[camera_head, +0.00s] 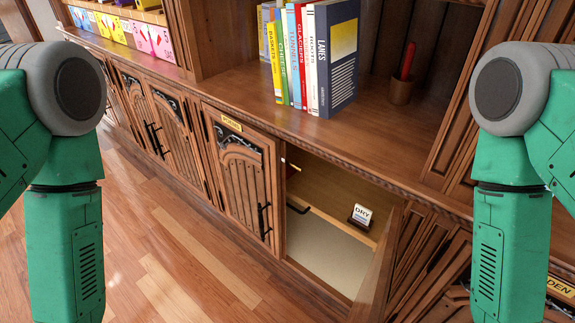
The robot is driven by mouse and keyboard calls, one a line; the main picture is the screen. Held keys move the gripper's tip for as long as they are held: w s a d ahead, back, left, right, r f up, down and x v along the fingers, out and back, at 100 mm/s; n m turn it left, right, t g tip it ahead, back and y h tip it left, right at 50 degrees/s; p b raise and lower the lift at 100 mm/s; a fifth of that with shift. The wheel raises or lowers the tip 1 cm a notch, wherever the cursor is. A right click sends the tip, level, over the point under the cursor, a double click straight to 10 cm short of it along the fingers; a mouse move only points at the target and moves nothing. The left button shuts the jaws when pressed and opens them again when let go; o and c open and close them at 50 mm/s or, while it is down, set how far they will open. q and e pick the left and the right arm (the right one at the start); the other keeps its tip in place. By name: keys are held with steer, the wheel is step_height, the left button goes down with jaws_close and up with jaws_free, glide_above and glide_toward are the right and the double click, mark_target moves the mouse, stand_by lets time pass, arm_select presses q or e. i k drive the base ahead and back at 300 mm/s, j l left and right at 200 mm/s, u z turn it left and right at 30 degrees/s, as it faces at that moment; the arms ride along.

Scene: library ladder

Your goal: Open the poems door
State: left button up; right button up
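The poems door (243,185) is a carved brown wooden cabinet door in the lower row, near the middle of the view. A yellow label (232,123), which seems to read POEMS, is at its top. A dark bar handle (264,221) stands upright near its right edge. The door looks shut, in line with the cabinet front. My two green arms hang down at the left and right edges of the view. Both grippers are below the picture and not seen.
Right of the poems door, a compartment (330,250) is open, with a DRY sign (361,215) inside; its door (378,275) swings outward. Books (310,60) and a brown cup (400,90) stand on the shelf above. The wooden floor (150,240) is clear at left.

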mark_target(250, 161)
steer(key=z, duration=0.85)
steer(key=j+z, duration=0.35)
steer(key=k+j+z, duration=0.1)
steer(key=j+z, duration=0.25)
steer(key=k+j+z, duration=0.1)
steer(key=z, duration=0.25)
steer(key=k+j, duration=0.15)
steer(key=j, duration=0.2)
steer(key=k+j, duration=0.15)
steer(key=j, duration=0.2)
